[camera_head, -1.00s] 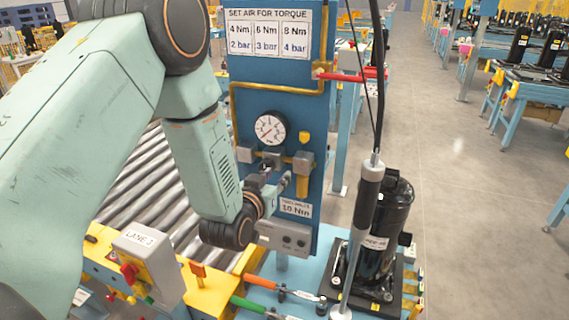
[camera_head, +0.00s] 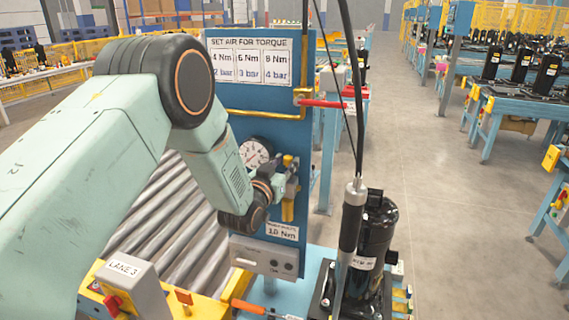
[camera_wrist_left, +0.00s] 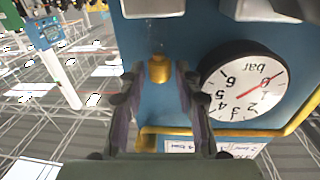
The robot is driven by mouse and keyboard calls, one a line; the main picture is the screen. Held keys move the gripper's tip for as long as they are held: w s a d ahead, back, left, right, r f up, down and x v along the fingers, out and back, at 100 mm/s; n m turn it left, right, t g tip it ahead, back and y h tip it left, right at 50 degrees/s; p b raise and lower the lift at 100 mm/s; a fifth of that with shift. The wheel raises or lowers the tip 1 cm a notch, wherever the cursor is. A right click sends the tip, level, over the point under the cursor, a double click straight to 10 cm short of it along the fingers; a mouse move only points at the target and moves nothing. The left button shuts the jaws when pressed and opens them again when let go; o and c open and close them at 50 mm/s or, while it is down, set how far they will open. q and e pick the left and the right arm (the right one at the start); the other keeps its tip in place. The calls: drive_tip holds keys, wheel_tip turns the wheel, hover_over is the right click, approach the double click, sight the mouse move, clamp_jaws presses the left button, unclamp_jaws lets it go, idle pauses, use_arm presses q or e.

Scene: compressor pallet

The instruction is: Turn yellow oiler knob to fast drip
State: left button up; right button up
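The yellow oiler knob (camera_head: 288,160) sits on top of the oiler on the blue panel (camera_head: 238,120), right of the pressure gauge (camera_head: 254,152). In the left wrist view, which looks upside down, the knob (camera_wrist_left: 160,69) shows between the two fingertips, with a gap on each side. My left gripper (camera_head: 287,181) is at the oiler, just below the knob in the head view; its fingers (camera_wrist_left: 159,78) are apart. I cannot tell how deep the knob sits between them. The gauge (camera_wrist_left: 258,87) is beside the right finger in the wrist view. My right gripper is out of view.
A yellow pipe (camera_head: 262,114) and a red handle (camera_head: 326,103) are above the oiler. A grey box (camera_head: 264,257) is below. A black compressor (camera_head: 372,240) and a hanging tool (camera_head: 350,222) stand to the right. Rollers (camera_head: 172,220) lie left.

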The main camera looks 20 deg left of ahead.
use_arm(q)
clamp_jaws()
idle(0.3)
drive_tip(key=shift+w+d+n+y, duration=0.15)
drive_tip(key=shift+n+y, duration=0.15)
drive_tip(key=shift+y, duration=0.2)
drive_tip(key=shift+d+n+y+b, duration=0.15)
drive_tip(key=shift+n+y+b, duration=0.35)
drive_tip(key=shift+y, duration=0.35)
drive_tip(key=shift+d+n+y+b, duration=0.15)
drive_tip(key=shift+n+y+b, duration=0.15)
drive_tip(key=shift+n+y, duration=0.45)
drive_tip(key=shift+d+n+g+y+b, duration=0.1)
drive_tip(key=shift+n+g+y+b, duration=0.25)
drive_tip(key=shift+n+y, duration=0.55)
drive_tip(key=shift+d+n+g+y+b, duration=0.15)
drive_tip(key=shift+n+g+y, duration=0.35)
drive_tip(key=shift+y, duration=0.7)
drive_tip(key=shift+w+n+g+y, duration=0.1)
drive_tip(key=shift+n+g+y, duration=0.15)
drive_tip(key=shift+y, duration=0.25)
unclamp_jaws()
